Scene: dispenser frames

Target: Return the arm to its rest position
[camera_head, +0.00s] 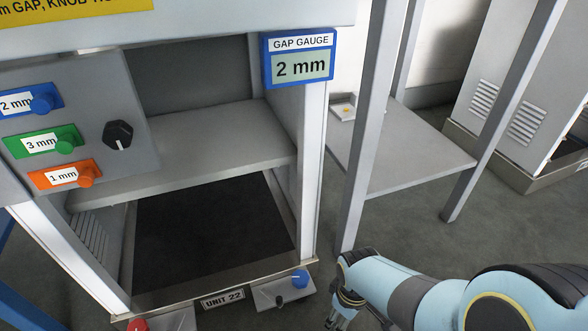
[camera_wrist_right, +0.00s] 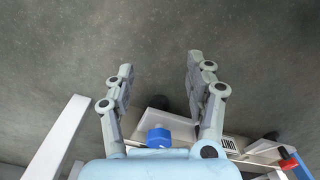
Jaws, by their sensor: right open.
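My right arm (camera_head: 420,298) comes in from the lower right in the head view. Its gripper (camera_head: 343,304) hangs in front of the dispenser frame, just right of the blue knob. In the right wrist view the two fingers (camera_wrist_right: 160,65) are spread apart, with only grey floor between their tips. Nothing is held. My left gripper is in neither view.
The dispenser frame (camera_head: 308,170) stands at left with a gap gauge (camera_head: 299,57) reading 2 mm. A blue knob (camera_head: 299,279) sits on its low right ledge, near my fingers. A grey table (camera_head: 418,150) stands at right. Floor (camera_head: 510,235) is clear.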

